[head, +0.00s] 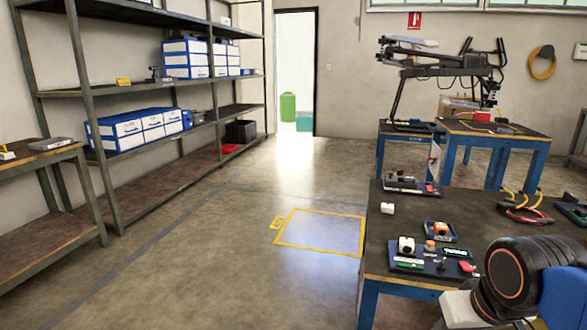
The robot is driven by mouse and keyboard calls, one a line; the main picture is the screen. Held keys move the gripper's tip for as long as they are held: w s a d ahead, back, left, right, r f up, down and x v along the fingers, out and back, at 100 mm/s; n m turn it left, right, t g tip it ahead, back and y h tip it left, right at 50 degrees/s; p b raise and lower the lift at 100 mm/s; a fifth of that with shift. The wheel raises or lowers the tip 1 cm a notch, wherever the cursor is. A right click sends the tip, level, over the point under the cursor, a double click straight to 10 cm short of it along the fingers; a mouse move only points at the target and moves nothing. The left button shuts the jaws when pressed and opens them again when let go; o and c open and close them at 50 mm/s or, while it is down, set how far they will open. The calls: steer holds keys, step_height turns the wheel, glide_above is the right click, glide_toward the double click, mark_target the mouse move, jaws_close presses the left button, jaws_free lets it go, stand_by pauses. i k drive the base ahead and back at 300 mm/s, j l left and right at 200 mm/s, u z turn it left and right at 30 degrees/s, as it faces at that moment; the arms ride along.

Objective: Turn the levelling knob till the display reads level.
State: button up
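On the dark-topped workbench (395,212) at the right lies a dark blue panel (425,267). It carries a white block with a dark round part (406,246), an orange round knob-like part (430,245), and a small dark display (455,252) with greenish characters too small to read. A red part (467,266) sits at its right end. I cannot tell for sure which part is the levelling knob. A black joint of my arm with an orange ring fills the lower right corner. My gripper's fingers are not in view, and nothing of mine visibly touches the panel.
A small tray with an orange part (440,231) and a white cube (387,208) lie near the panel. Shelving (98,160) lines the left wall. The floor around the yellow-outlined square (322,232) is clear.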

mark_target(443, 263)
steer(key=z, duration=0.7)
steer(key=i+u, duration=0.15)
steer(key=i, duration=0.15)
